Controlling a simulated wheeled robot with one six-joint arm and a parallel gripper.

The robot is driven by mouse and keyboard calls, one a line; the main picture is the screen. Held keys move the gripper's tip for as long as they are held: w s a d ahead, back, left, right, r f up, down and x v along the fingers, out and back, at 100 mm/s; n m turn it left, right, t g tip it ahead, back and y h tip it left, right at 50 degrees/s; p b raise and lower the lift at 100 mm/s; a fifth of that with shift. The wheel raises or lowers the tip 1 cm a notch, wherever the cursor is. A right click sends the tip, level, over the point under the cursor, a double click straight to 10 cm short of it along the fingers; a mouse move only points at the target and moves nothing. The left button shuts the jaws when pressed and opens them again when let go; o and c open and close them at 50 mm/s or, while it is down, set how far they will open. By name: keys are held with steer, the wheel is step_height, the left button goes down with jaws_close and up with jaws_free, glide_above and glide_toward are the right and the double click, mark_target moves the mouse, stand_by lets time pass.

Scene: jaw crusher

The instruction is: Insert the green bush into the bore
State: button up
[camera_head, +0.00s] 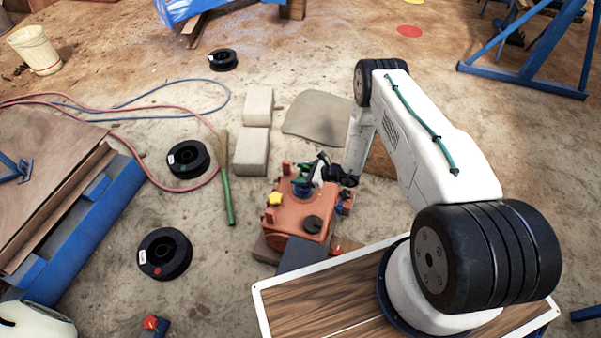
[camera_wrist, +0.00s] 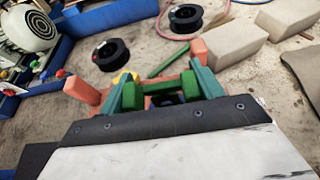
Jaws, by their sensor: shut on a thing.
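My gripper (camera_head: 304,178) is over the top of the orange machine body (camera_head: 291,222), pointing down at it. In the wrist view its two teal fingers with green pads (camera_wrist: 163,92) are closed on a green piece (camera_wrist: 164,87), which looks like the green bush. It sits between the pads, just above the orange body, and is partly hidden by the fingers. A dark blue ring (camera_head: 301,193) on top of the body lies right under the fingers. It may be the bore's rim; whether the bush touches it I cannot tell.
A yellow star knob (camera_head: 274,199) and a dark notched disc (camera_head: 312,224) sit on the body. Orange posts stand at its edges. Pale blocks (camera_head: 251,152), a green-handled broom (camera_head: 228,190) and black spools (camera_head: 165,254) lie on the floor to the left.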

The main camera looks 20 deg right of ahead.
steer(key=shift+f, duration=2.2)
steer(key=o, duration=1.2)
steer(key=shift+o, duration=0.2)
steer(key=v, duration=0.8)
steer(key=shift+a, duration=0.1)
